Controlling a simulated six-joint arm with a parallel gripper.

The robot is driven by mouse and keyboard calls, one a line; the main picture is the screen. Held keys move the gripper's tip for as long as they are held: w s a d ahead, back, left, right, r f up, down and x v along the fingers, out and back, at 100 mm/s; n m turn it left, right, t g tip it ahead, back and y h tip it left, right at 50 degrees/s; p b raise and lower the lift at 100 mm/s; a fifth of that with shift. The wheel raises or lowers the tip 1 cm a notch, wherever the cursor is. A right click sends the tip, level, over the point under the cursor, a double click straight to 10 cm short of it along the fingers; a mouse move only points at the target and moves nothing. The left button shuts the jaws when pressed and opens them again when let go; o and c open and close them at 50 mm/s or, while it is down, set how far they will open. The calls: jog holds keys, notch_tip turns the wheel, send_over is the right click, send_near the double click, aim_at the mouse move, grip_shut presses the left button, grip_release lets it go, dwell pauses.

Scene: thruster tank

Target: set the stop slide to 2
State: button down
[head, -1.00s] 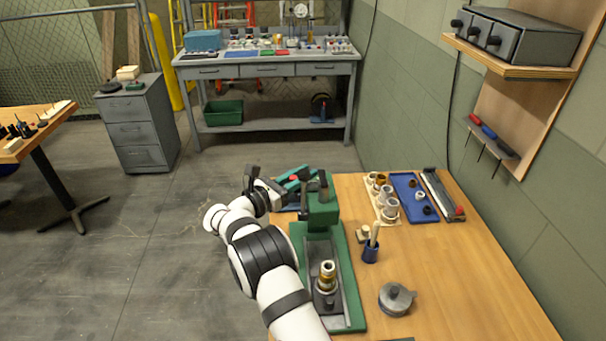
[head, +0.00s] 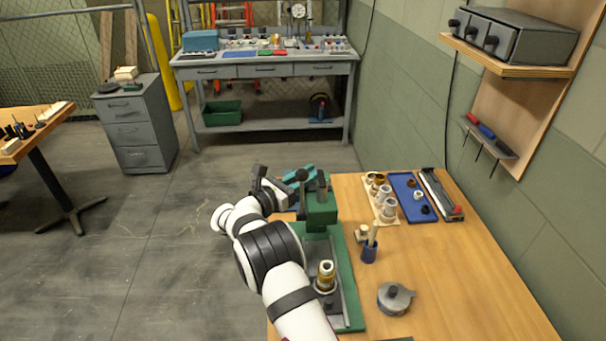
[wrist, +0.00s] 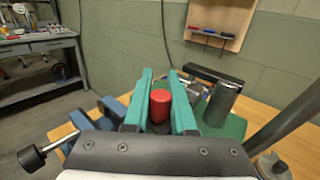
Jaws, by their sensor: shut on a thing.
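My gripper (head: 300,178) is at the far left side of the green press (head: 321,210) on the wooden bench. In the wrist view its teal fingers (wrist: 161,76) stand on both sides of a red cylindrical knob (wrist: 160,106) and are shut on it. The knob's lower part is hidden by the gripper body. I cannot tell whether this knob belongs to the stop slide, and no scale or number is readable. A brass and steel part (head: 326,273) stands upright on the press base (head: 350,318).
A dark cylinder (wrist: 224,98) and a bar stand close to the right finger. A blue cup (head: 370,252), a round grey tin (head: 394,298), a blue tray (head: 408,190) and a rack of rings (head: 386,202) are on the bench. The bench's right front is clear.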

jog(key=c, duration=1)
grip_release()
jog(key=v, duration=1.6)
jog(key=shift+w, duration=0.15)
